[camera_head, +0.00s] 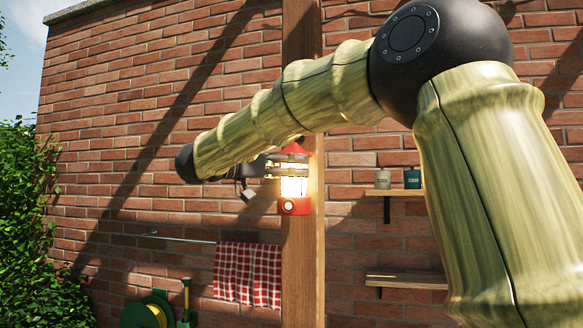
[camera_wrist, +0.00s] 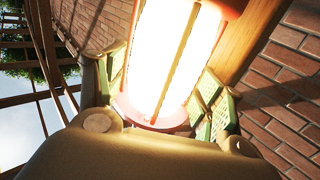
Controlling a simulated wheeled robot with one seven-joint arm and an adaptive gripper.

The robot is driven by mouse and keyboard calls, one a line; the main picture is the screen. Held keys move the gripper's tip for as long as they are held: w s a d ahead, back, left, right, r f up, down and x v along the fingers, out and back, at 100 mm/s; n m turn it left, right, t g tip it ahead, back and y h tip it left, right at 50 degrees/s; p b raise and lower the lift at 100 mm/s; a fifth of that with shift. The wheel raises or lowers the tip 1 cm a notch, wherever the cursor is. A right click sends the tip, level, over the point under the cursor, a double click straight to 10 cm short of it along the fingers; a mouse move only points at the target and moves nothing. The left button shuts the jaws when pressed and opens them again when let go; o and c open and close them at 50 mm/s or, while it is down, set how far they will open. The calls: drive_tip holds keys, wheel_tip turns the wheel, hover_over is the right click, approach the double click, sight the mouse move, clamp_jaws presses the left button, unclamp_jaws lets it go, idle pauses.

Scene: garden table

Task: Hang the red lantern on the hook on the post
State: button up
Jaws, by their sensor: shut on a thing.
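The red lantern (camera_head: 294,206), with a glowing glass and a red base and cap, hangs upright in front of the wooden post (camera_head: 303,260) in the head view. My gripper (camera_head: 287,166) reaches it from the left and is shut around its lit body. In the wrist view the bright lantern (camera_wrist: 172,55) sits between the two green-padded fingers of my gripper (camera_wrist: 166,88), one on each side. My arm covers the post above the lantern. I cannot make out the hook or whether the lantern's handle touches it.
A brick wall (camera_head: 130,160) stands behind. A checkered cloth (camera_head: 247,273) hangs on a rail (camera_head: 180,238) left of the post. Two shelves stand at right, the upper shelf (camera_head: 393,192) with a grey jar (camera_head: 383,179) and teal jar (camera_head: 412,178). A green hose reel (camera_head: 148,312) is low left.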

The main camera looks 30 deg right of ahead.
drive_tip(key=o, duration=1.4)
drive_tip(key=a, duration=1.2)
drive_tip(key=shift+w, duration=0.45)
